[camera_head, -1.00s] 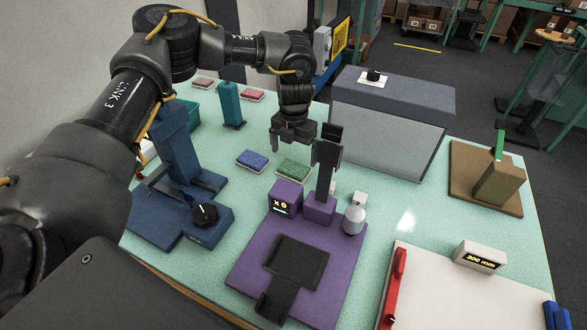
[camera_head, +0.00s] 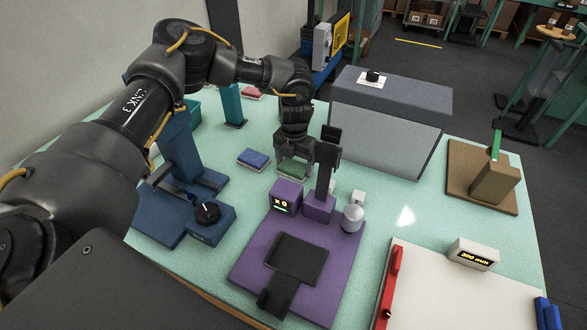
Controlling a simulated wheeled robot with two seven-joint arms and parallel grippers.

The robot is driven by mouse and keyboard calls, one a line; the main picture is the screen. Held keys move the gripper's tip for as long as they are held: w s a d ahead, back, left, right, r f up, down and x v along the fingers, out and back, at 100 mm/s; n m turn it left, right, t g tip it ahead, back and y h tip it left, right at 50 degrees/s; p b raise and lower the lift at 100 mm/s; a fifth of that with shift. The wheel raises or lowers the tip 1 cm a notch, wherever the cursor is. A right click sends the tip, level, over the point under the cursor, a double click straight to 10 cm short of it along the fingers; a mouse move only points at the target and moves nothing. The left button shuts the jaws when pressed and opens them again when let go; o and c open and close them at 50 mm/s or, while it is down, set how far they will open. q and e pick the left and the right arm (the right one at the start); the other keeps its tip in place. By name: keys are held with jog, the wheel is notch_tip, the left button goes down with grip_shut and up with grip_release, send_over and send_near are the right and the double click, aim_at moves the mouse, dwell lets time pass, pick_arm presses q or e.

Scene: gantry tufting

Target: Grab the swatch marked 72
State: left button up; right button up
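My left gripper (camera_head: 293,157) is low over the green swatch (camera_head: 292,168), fingers spread apart with the swatch between or just under them. The gripper hides part of this swatch, and I cannot tell whether the fingers touch it. A blue swatch (camera_head: 254,159) lies flat on the table just left of it. A red swatch (camera_head: 251,93) lies farther back. No number can be read on any swatch, so I cannot tell which is marked 72. My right gripper is not in view.
A purple device (camera_head: 245,258) with a dark upright post stands close in front of the gripper. A blue device (camera_head: 155,222) is at left, a large grey box (camera_head: 385,135) behind right. A white board (camera_head: 440,300) is at front right.

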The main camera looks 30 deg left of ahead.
pick_arm(q)
jog(key=shift+c, duration=1.3)
jog(key=shift+r, duration=0.15)
jog(key=shift+w+r+b, duration=0.1)
jog(key=shift+r+b, duration=0.55)
jog(key=shift+r, duration=0.05)
jog(key=s+a+r+b, duration=0.1)
jog(key=s+r+b, duration=0.2)
jog(key=s+r, duration=0.8)
jog(key=s, duration=0.3)
jog(key=shift+r+b, duration=0.2)
jog(key=shift+b, duration=0.2)
